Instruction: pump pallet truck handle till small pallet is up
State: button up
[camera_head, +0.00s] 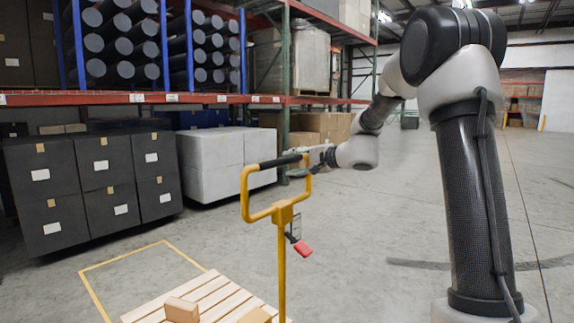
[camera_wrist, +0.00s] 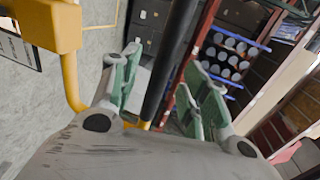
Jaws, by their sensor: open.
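The pallet truck handle (camera_head: 282,218) is a yellow loop on an upright post, with a black grip bar (camera_head: 280,161) across its top. My gripper (camera_head: 307,159) is at the right end of that bar in the head view. In the wrist view, the open green-padded fingers of my gripper (camera_wrist: 163,62) stand on either side of the black grip bar (camera_wrist: 168,68), which runs between them. I cannot tell whether either finger touches it.
Dark crates (camera_head: 110,201) and white blocks (camera_head: 215,182) stand under the rack at left. Yellow floor lines (camera_head: 130,257) run behind the pallet. The floor at right (camera_head: 380,235) is clear.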

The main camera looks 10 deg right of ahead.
aim_at(284, 163)
jog(key=shift+x, duration=1.75)
